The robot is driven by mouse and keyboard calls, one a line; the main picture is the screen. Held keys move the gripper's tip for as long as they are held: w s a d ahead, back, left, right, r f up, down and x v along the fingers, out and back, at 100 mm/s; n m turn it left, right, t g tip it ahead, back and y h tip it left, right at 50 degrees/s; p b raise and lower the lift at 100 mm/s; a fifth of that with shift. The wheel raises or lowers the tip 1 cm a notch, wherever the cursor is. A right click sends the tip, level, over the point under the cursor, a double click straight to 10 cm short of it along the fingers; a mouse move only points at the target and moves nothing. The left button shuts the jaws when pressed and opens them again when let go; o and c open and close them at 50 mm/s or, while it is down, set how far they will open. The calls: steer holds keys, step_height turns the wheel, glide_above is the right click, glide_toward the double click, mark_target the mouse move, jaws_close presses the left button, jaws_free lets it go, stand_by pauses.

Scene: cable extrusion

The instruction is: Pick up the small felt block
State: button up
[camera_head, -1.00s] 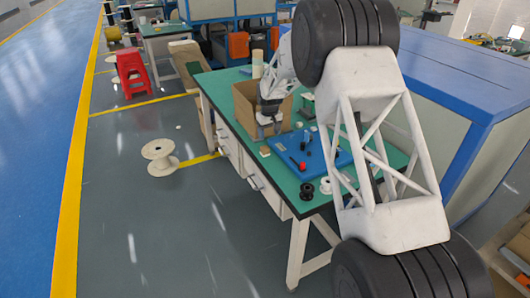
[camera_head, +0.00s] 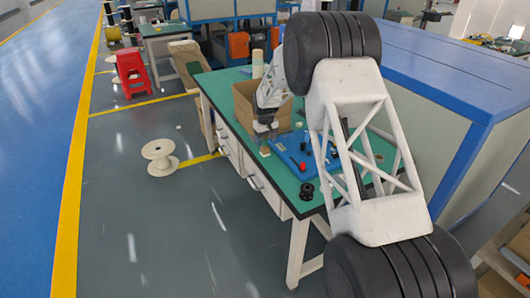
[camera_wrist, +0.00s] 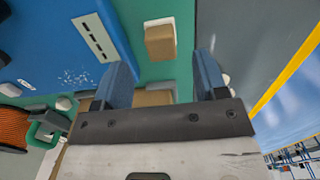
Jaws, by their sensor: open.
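A small tan block (camera_wrist: 160,42), which looks like the felt block, lies on the green table top near its edge in the wrist view. It also shows as a small pale piece in the head view (camera_head: 265,151). My gripper (camera_wrist: 162,66) is open, with its two blue fingers apart and nothing held between them. The block lies just beyond the fingertips, between their lines, and the fingers do not appear to touch it. In the head view my gripper (camera_head: 266,136) hangs over the table close to the block.
A blue board (camera_head: 300,160) with small parts, one red, lies beside the block. An open cardboard box (camera_head: 243,102) stands behind my gripper. A black spool (camera_head: 307,191) sits near the table's front. The green table's (camera_head: 278,192) left edge is close to the block.

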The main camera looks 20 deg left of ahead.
mark_target(265, 147)
steer(key=shift+f, duration=0.1)
steer(key=shift+w+a+f, duration=0.1)
steer(key=shift+f, duration=1.2)
steer(key=shift+a+f, duration=0.1)
steer(key=shift+f, duration=1.15)
steer(key=shift+c, duration=0.5)
steer(key=c, duration=0.9)
steer(key=shift+r, duration=0.1)
steer(key=shift+r, duration=0.4)
step_height(265, 147, up, 3)
steer(key=shift+f, duration=0.1)
steer(key=s+d, duration=0.2)
steer(key=s, duration=0.2)
steer(key=s+d, duration=0.3)
steer(key=s, duration=0.2)
steer(key=s+d+r, duration=0.1)
steer(key=s+d, duration=0.1)
steer(key=s, duration=0.3)
steer(key=shift+d+r, duration=0.1)
steer(key=shift+d, duration=0.2)
